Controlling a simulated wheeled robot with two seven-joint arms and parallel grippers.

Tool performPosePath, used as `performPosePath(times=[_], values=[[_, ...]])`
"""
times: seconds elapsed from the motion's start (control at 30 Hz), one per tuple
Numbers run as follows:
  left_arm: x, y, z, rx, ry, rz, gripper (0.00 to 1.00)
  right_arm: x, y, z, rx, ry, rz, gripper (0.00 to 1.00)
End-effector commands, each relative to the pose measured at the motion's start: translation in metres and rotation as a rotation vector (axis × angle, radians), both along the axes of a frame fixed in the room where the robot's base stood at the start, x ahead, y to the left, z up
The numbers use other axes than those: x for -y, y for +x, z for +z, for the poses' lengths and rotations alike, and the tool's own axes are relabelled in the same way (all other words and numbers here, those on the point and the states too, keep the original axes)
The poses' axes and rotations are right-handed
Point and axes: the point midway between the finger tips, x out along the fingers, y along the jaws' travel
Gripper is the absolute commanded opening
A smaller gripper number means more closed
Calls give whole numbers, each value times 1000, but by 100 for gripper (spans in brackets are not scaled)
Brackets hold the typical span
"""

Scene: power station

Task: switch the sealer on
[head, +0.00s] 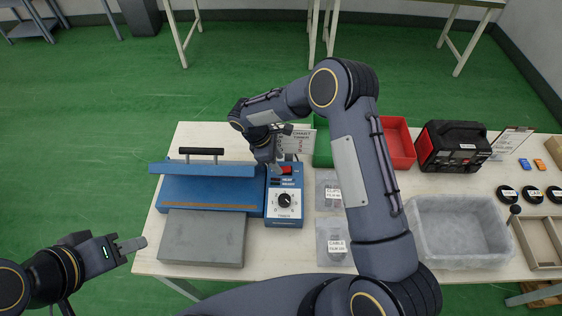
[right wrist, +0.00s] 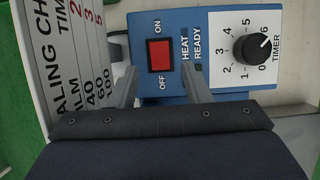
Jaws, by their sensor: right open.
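The sealer (head: 212,190) is a blue machine with a black-handled press bar, at the left of the table. Its blue control box (head: 284,212) carries a timer dial (right wrist: 258,48) and a red rocker switch (right wrist: 160,55). The switch sits between the words ON and OFF; which side is pressed I cannot tell. The lamp windows by HEAT and READY look dark. My right gripper (right wrist: 154,70) is open and empty, its fingers on either side of the switch in the wrist view; whether they touch the box I cannot tell. My left gripper (head: 130,245) hangs off the table's left front corner.
A sealing chart (right wrist: 75,60) stands beside the control box. A grey block (head: 203,240) lies before the sealer. Labelled clear bins (head: 333,240), a red bin (head: 398,145), a black charger (head: 452,147) and a grey tray (head: 460,255) stand to the right.

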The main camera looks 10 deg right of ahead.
Motion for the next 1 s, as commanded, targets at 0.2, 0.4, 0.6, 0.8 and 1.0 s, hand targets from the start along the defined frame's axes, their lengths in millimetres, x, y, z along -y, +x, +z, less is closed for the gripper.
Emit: performPosePath(times=[0.2,0.4,0.6,0.8,1.0], values=[[0,0,8,0,0,0,36,9,-2,-20,-1,0,-1,44],[0,0,8,0,0,0,36,10,-3,-24,1,0,-2,44],[0,0,8,0,0,0,36,10,-3,-24,1,0,-2,32],[0,0,8,0,0,0,36,10,-3,-24,2,0,-1,6],[0,0,2,0,0,0,36,11,-2,-25,9,27,-3,0]])
